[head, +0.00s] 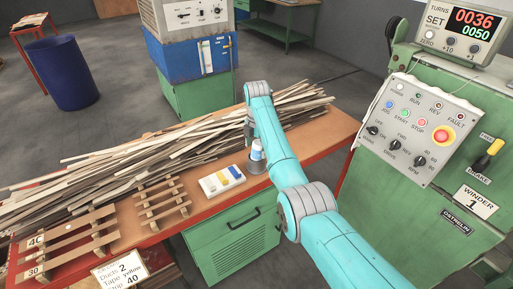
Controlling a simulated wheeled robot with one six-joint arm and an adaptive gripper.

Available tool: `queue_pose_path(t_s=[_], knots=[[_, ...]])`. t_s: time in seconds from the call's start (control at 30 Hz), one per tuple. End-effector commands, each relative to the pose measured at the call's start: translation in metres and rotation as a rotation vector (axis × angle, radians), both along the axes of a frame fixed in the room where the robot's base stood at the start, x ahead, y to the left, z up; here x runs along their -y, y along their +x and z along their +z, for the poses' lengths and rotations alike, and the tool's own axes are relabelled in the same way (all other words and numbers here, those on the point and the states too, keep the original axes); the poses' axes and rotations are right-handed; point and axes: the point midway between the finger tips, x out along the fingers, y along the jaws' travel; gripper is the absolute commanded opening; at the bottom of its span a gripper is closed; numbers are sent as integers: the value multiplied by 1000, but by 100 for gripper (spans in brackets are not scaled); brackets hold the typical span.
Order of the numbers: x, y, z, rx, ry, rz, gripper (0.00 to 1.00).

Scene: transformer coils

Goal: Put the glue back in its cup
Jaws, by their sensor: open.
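The glue (257,152) is a small white bottle with a blue part, at the front edge of the orange-brown bench. It appears upright in a small grey cup (256,167), though its seat there is too small to judge. My teal arm reaches in from the lower right and bends down at the wrist. My gripper (250,136) points down just above the glue, partly hidden by my arm. It is open; whether its fingers touch the bottle cannot be seen.
A white tray (208,189) with yellow and blue pieces lies left of the cup. Wooden racks (160,207) and a long pile of strips (120,165) cover the bench's left and back. A green winder (450,150) stands right. Bare bench (318,135) shows right of my arm.

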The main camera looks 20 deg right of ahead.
Motion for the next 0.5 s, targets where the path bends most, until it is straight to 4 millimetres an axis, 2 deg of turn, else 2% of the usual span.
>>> queue_pose_path(t_s=[0.13,0.27,0.5], knots=[[0,0,3,1,0,0,78],[0,1,18,2,0,0,78],[0,1,65,4,0,0,78]])
